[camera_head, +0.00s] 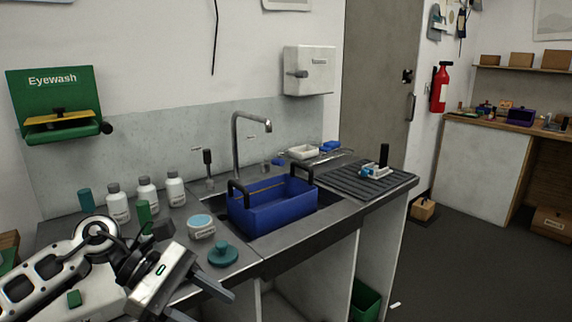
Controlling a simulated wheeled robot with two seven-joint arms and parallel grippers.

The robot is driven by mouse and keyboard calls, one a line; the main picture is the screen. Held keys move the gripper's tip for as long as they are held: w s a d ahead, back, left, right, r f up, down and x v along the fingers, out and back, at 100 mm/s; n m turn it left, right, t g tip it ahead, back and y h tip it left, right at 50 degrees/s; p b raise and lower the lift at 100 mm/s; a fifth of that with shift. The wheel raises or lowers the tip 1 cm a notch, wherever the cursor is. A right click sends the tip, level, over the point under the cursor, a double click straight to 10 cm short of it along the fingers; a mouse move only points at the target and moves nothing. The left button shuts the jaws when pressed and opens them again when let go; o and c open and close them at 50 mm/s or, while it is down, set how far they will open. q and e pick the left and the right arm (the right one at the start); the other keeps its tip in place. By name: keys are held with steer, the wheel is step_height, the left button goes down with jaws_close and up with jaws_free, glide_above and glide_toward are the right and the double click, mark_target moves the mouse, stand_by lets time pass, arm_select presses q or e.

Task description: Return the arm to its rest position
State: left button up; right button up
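My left arm comes in from the lower left, with white and black links. Its gripper (226,275) is over the front edge of the counter, at the lower left of the view. The two grey fingers are spread apart and nothing shows between them. A teal knobbed lid (223,254) lies on the counter just behind the fingers. My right gripper is not in view.
A blue carrier (270,207) sits in the sink below the faucet (237,150). Several white bottles (146,194) and a round tub (201,227) stand on the left counter. A ribbed drainboard (345,184) lies at right. Open floor (480,260) is at right.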

arm_select(q)
steer(key=s+d+r+n+t+h, duration=0.1)
steer(key=d+n+t+h, duration=0.7)
steer(key=n, duration=0.8)
steer(key=s+a+f+n+t+y, duration=0.1)
steer(key=a+f+n+t+y, duration=0.3)
steer(key=n, duration=0.6)
steer(key=a+f+n+t+y, duration=0.1)
steer(key=f+n+t+y, duration=0.1)
steer(key=f+n+y, duration=0.6)
steer(key=s+a+f+n+t+y, duration=0.1)
steer(key=a+f+n+t, duration=0.25)
steer(key=n, duration=0.85)
steer(key=s+a+f+n+g+y, duration=0.2)
steer(key=s+f+n+g+y, duration=0.1)
steer(key=s+f+n+g, duration=0.3)
steer(key=s+f+n, duration=0.2)
steer(key=s+f, duration=0.2)
steer(key=f, duration=0.1)
steer(key=shift+s+f+n, duration=0.3)
steer(key=shift+s, duration=0.05)
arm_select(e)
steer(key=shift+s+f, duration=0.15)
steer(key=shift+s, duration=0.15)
